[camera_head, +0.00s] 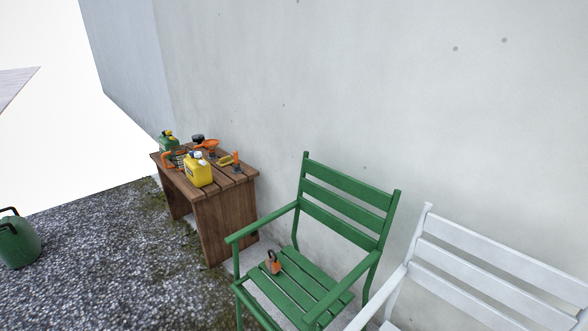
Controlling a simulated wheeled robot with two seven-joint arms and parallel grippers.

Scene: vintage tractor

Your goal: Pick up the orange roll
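I cannot tell for sure which thing is the orange roll. Several small orange things are in the head view. One orange item (167,160) is at the left end of the wooden table (228,222), beside a green canister (168,142). Another orange item (207,144) lies toward the back of the table, and a small upright orange one (236,159) stands near its right end. An orange object with a dark upper part (272,263) sits on the seat of the green chair (345,207). Neither of my grippers is in view.
A yellow canister (198,172) stands at the table's front. A white bench or chair (500,270) is at the right, close to the green chair. A green container (17,242) stands on the gravel (120,260) at left. A wall (350,90) runs behind; open gravel lies in front.

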